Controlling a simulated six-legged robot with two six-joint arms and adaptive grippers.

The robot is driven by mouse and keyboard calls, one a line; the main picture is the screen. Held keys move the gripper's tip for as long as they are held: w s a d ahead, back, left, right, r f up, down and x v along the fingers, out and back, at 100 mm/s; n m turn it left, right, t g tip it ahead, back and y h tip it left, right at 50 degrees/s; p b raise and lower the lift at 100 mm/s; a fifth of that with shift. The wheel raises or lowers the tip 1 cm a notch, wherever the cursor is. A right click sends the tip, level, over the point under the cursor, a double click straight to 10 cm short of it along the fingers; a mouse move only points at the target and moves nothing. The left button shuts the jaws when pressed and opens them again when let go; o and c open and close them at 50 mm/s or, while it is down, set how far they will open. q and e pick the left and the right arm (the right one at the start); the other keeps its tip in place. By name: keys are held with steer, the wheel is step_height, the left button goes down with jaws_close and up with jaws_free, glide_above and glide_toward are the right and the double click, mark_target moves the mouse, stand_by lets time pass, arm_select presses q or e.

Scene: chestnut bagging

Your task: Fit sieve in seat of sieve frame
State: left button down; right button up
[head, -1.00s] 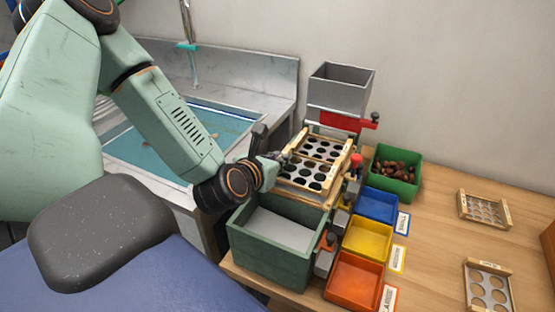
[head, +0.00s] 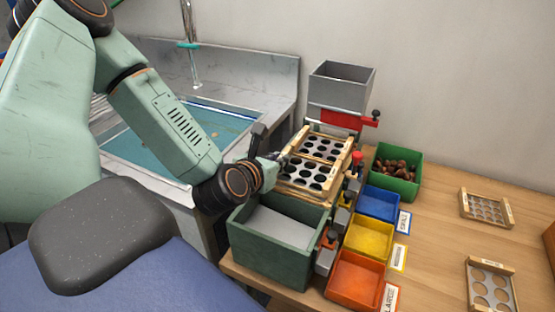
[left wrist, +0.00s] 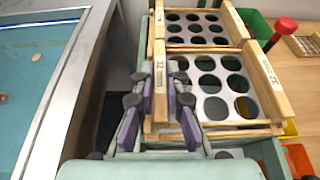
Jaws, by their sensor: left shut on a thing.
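The sieve, a pale metal plate with large round holes between wooden side rails marked "32 mm", is in the head view (head: 309,174) and the left wrist view (left wrist: 212,82). My left gripper (head: 276,163) is shut on its left rail; in the left wrist view the fingers (left wrist: 160,105) straddle that rail. The sieve lies over the front part of the wooden sieve frame (head: 318,201). Whether it is fully down in the seat cannot be told. Another perforated panel (head: 323,147) lies directly behind it. My right gripper is not in view.
A grey hopper (head: 341,90) stands behind the frame, a green bin (head: 270,262) in front. Blue (head: 378,204), yellow (head: 367,241) and orange (head: 355,280) trays and a chestnut box (head: 398,184) are right. Two other sieves (head: 486,209) lie farther right. A sink (head: 165,150) is left.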

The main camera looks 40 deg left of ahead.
arm_select(q)
steer(key=shift+f, duration=0.1)
steer(key=shift+s+d, duration=0.1)
steer(key=c, duration=1.3)
jaws_free()
steer(key=shift+o, duration=0.4)
steer(key=shift+o, duration=0.8)
steer(key=shift+r+p, duration=2.4)
steer(key=shift+r, duration=0.7)
steer(key=shift+f, duration=0.1)
